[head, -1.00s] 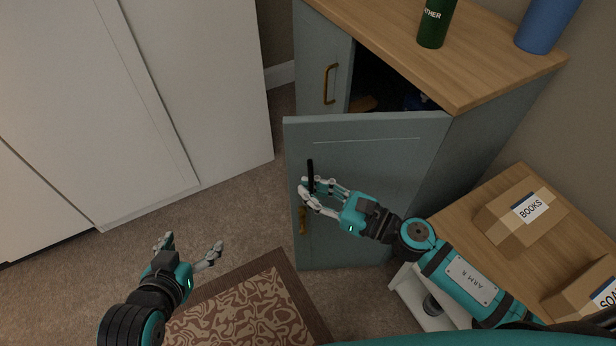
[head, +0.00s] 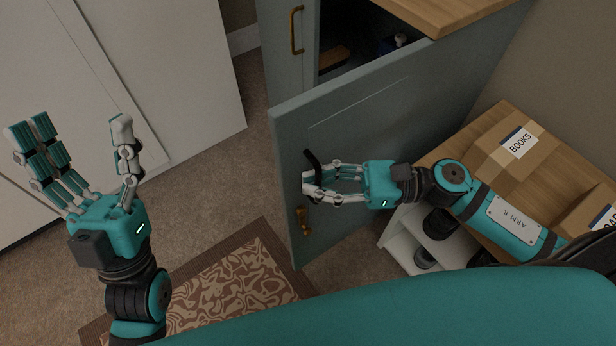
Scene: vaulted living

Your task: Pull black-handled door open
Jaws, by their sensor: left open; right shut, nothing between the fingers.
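The blue-grey cabinet door (head: 355,125) stands ajar, swung out from the cabinet, with a dark gap behind its top edge. Its black handle (head: 312,160) is near the door's free edge, partly hidden by my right gripper (head: 309,187). The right gripper is shut, its fingertips at the lower part of the black handle; I see nothing held between them. My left gripper (head: 80,130) is open and empty, raised over the carpet on the left, well apart from the door.
A brass handle (head: 305,218) sits lower on the same door; another brass handle (head: 297,30) is on the neighbouring closed door. A low wooden-topped shelf (head: 505,110) with a BOOKS box (head: 515,150) stands right. A patterned rug (head: 235,285) lies below. Carpet left of the door is clear.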

